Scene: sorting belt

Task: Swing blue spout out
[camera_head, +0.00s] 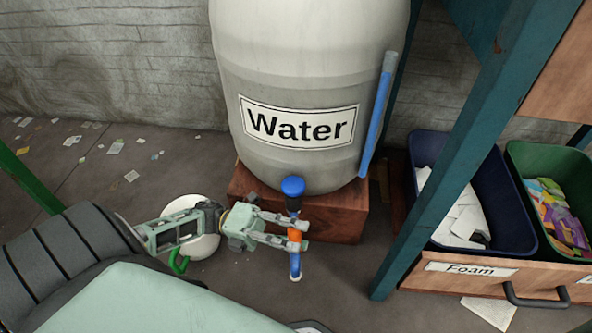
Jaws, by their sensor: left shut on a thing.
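The blue spout (295,264) hangs at the front of the big grey-white water barrel (235,85), low down, with an orange band near its top and a pale tip pointing down. A dark tap with a blue cap (293,186) sits just above it. My left gripper (292,232) comes in from the left and is shut on the spout around the orange band. The fingers hide part of the joint between tap and spout. My right gripper is not in view.
The barrel stands on a wooden block (333,218). A blue tube (376,125) runs up the barrel's right side. A white rounded vessel with a green handle (205,245) is behind my left wrist. A teal post (455,150) and bins (425,148) stand right.

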